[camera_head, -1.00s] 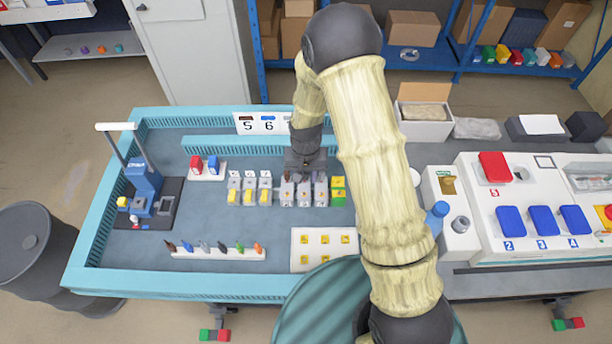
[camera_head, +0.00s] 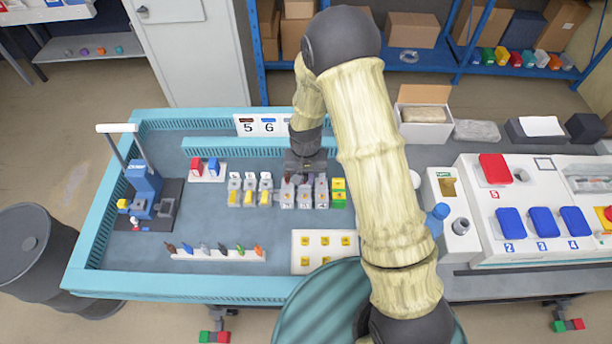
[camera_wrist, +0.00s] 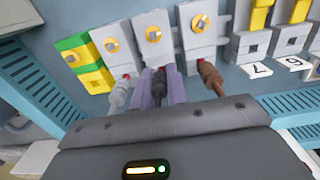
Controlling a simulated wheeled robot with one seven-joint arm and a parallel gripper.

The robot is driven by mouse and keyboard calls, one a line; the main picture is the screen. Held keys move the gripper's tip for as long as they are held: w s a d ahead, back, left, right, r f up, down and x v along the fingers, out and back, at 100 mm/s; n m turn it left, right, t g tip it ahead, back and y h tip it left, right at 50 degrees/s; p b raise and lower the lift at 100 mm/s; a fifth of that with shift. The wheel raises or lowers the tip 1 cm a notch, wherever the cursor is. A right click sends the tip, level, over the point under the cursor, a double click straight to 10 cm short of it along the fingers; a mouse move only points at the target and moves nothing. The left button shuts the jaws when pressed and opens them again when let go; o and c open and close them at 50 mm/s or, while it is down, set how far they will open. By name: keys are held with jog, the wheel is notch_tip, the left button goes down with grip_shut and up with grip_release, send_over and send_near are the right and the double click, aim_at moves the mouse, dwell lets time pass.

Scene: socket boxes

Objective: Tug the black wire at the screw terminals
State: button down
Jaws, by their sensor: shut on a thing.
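The black wire (camera_wrist: 158,82) is in the middle of the wrist view, its upper end at the middle grey screw terminal (camera_wrist: 154,52). My gripper (camera_wrist: 160,86) has its two purple fingers on either side of the black wire and is shut on it. The wire's lower part is hidden behind my gripper body. A grey wire (camera_wrist: 119,94) is to the left and a brown wire (camera_wrist: 212,78) to the right, each at its own terminal. In the head view my gripper (camera_head: 305,176) is over the row of screw terminals (camera_head: 304,198), covering their far ends.
A green-and-yellow terminal (camera_wrist: 84,62) stands left of the grey ones in the wrist view. Terminals with yellow levers (camera_head: 249,196) stand to the left in the head view. A rack of coloured connectors (camera_head: 218,254) and a white panel (camera_head: 323,252) lie nearer. The blue-rimmed table (camera_head: 110,165) has bare surface between.

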jog(key=shift+d+f, duration=0.15)
jog(key=shift+d, duration=0.15)
dwell(0.6)
jog(key=c, duration=1.3)
grip_release()
jog(key=shift+d, duration=0.1)
jog(key=shift+a, duration=0.35)
jog(key=shift+o, duration=0.3)
jog(key=shift+s, duration=0.15)
jog(key=o, duration=0.4)
jog(key=shift+f, duration=0.1)
